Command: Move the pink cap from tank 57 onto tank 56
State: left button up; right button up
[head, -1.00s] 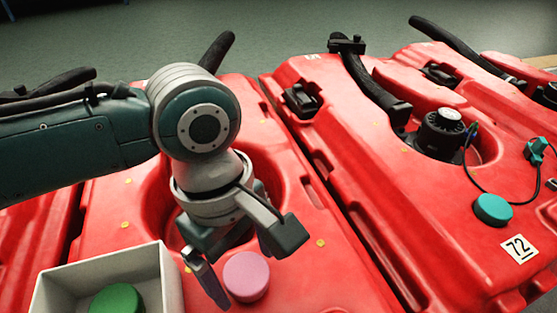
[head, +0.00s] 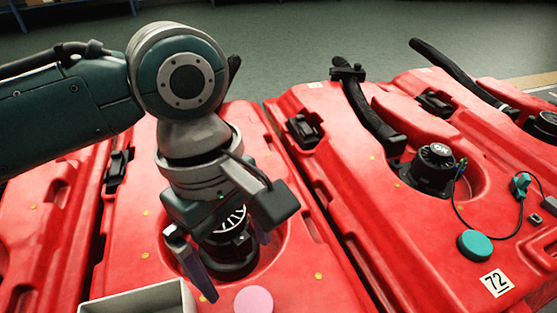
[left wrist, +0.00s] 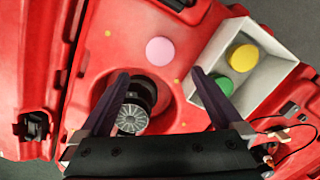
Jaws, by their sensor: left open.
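The pink cap (head: 253,299) lies flat on a red tank (head: 120,245), at the lower edge of the head view. It also shows in the left wrist view (left wrist: 160,50). A black round fitting (head: 230,250) stands in the round recess of that tank, partly hidden by my gripper. My left gripper (head: 237,268) is open and empty above the fitting, apart from the pink cap. In the left wrist view the fitting (left wrist: 135,115) shows between the fingers, nearer the left one. No 56 or 57 label is readable. My right gripper is not in view.
A white box (left wrist: 262,75) beside the pink cap holds a yellow cap (left wrist: 242,58) and a green cap (left wrist: 222,86). To the right, a tank labelled 72 (head: 497,283) carries a teal cap (head: 474,245), a black fitting (head: 433,168) and a cable. Black handles rise behind the tanks.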

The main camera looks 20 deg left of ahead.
pick_arm(q)
jog(key=s+d+m+t+h, duration=0.2)
jog(key=s+d+m, duration=0.2)
jog(key=s+m, duration=0.3)
jog(key=s+a+r+m+t+y, duration=0.1)
jog(key=s+a+r+m, duration=0.1)
jog(key=a+m, duration=0.2)
jog(key=s+a+r+m+t+y, duration=0.1)
jog(key=s+a+m+y, duration=0.1)
jog(key=a, duration=0.5)
jog(key=s+m, duration=0.1)
jog(key=m, duration=0.1)
jog(key=shift+s+a+r+m, duration=0.25)
jog(key=shift+s+r+m, duration=0.05)
jog(key=shift+r, duration=0.05)
